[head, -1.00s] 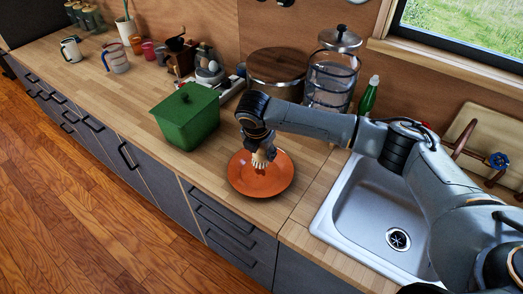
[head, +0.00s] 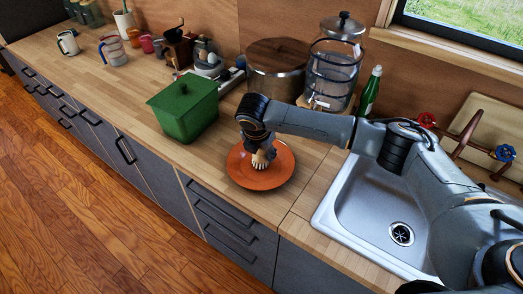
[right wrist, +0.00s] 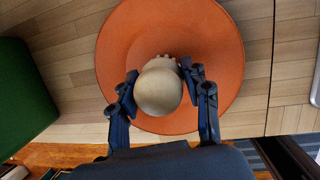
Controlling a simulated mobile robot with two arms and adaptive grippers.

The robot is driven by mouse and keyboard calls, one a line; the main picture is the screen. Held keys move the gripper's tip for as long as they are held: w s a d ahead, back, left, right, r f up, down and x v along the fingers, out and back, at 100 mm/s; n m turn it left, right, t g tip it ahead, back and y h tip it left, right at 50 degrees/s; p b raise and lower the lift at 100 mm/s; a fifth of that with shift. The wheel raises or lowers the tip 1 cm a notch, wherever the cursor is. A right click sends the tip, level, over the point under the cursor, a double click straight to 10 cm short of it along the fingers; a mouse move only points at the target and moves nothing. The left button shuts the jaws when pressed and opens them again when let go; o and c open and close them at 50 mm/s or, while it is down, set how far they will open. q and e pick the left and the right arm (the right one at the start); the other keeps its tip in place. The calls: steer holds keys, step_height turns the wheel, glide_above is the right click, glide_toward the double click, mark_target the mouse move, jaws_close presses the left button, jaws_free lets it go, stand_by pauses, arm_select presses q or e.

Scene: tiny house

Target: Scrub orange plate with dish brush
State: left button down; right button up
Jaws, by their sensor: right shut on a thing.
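The orange plate (head: 282,172) lies on the wooden counter, left of the sink; it also fills the middle of the right wrist view (right wrist: 215,50). My right gripper (head: 261,153) is over the plate, pointing down. In the right wrist view its fingers (right wrist: 160,92) are closed on both sides of the dish brush (right wrist: 158,93), whose round pale wooden top shows. The brush (head: 260,160) is low over the plate's middle and seems to touch it; its underside is hidden. My left gripper is not in view.
A green lidded box (head: 186,112) stands on the counter left of the plate. The sink (head: 365,205) is to the right. A large pot (head: 277,72), a glass dispenser (head: 333,70) and a green bottle (head: 371,92) stand behind. Free counter lies in front.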

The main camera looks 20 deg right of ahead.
steer(key=shift+f, duration=0.55)
stand_by(0.4)
